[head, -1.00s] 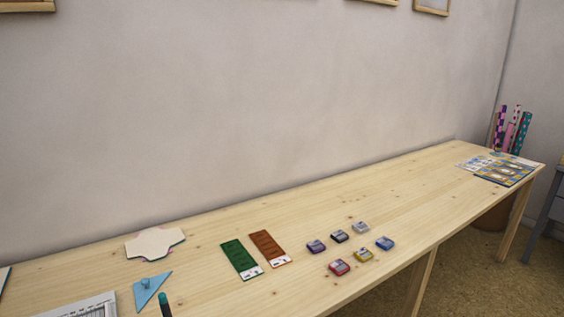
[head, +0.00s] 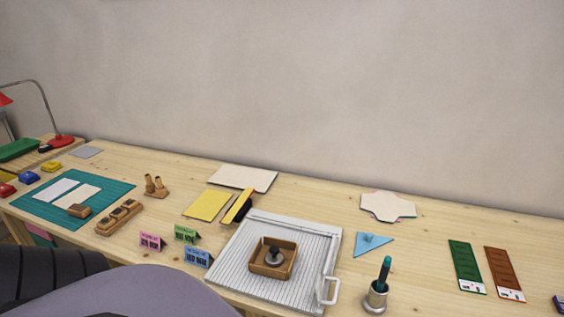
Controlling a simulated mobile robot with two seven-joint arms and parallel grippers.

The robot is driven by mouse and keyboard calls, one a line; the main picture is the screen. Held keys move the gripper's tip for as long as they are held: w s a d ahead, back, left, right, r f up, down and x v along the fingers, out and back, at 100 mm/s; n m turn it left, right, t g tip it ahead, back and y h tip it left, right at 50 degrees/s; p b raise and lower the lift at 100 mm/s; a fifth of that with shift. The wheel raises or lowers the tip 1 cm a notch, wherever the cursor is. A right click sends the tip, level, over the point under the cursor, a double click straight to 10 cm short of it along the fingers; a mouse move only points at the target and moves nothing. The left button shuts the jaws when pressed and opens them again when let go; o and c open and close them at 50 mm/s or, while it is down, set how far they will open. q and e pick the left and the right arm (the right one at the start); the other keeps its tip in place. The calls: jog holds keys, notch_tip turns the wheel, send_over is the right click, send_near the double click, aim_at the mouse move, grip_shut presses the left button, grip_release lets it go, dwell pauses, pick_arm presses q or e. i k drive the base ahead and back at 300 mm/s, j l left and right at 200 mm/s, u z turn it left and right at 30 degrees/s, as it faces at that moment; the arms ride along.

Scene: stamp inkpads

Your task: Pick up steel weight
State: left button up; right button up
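A small round steel-grey piece with a dark knob, which looks like the steel weight (head: 273,257), sits inside a square wooden tray (head: 255,270). The tray rests on a white-grey ribbed board (head: 225,262) near the front of the table, a little left of the middle of the head view. The tray walls hide the base of the weight. Neither of my grippers shows in this view.
A metal cup with a teal pen (head: 376,297) stands right of the board. Small pink (head: 151,241), green (head: 186,234) and blue (head: 197,258) cards stand left of it. A blue triangle (head: 371,243) lies behind the cup. The table's back right is mostly clear.

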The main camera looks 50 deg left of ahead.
aim_at(273, 259)
jog(key=j+u, duration=0.15)
jog(key=u, duration=1.35)
